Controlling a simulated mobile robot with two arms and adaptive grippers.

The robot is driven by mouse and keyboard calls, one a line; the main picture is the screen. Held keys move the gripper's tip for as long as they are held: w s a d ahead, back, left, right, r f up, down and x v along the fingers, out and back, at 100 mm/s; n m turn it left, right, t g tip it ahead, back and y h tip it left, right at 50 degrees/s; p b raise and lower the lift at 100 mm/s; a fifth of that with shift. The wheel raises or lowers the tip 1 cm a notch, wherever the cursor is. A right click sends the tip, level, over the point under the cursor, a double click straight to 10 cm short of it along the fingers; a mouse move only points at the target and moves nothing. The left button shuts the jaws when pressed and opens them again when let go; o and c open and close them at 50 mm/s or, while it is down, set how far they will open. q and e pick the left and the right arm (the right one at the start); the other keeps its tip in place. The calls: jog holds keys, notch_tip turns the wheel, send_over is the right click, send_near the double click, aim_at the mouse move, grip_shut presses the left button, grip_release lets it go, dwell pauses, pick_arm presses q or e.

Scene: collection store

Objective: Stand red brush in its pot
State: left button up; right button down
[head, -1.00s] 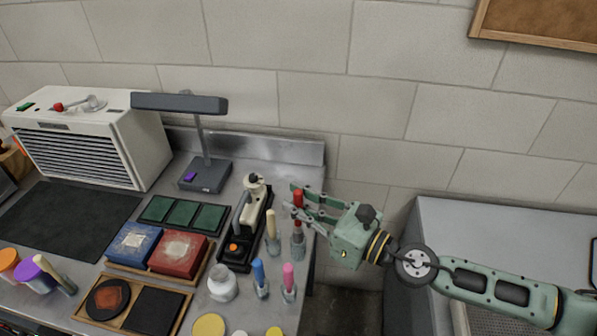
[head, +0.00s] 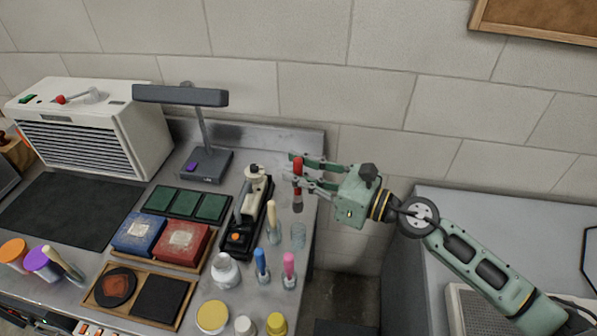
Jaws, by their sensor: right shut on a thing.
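The red brush (head: 298,168) is upright in my right gripper (head: 300,172), which is shut on its handle. Its dark lower end (head: 298,206) hangs down, clear of the bench. A clear glass pot (head: 298,236) stands at the bench's right edge, just below the brush in the picture, and looks empty. My left gripper is not in view.
Pots with a cream brush (head: 274,217), a blue brush (head: 261,262) and a pink brush (head: 289,265) stand close by. A dark device with a white top (head: 255,185) is to the left. A white jar (head: 225,271) and lidded jars (head: 213,317) are in front.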

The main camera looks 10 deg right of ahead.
aim_at(299, 211)
jog(key=shift+f+b, duration=5.2)
jog(key=shift+f, duration=0.5)
jog(key=c, duration=1.6)
grip_release()
jog(key=shift+c, duration=0.2)
jog(key=shift+s, duration=0.1)
jog(key=shift+s+d, duration=0.2)
jog(key=shift+d, duration=0.1)
jog(key=v, duration=1.1)
jog(key=shift+d, duration=0.1)
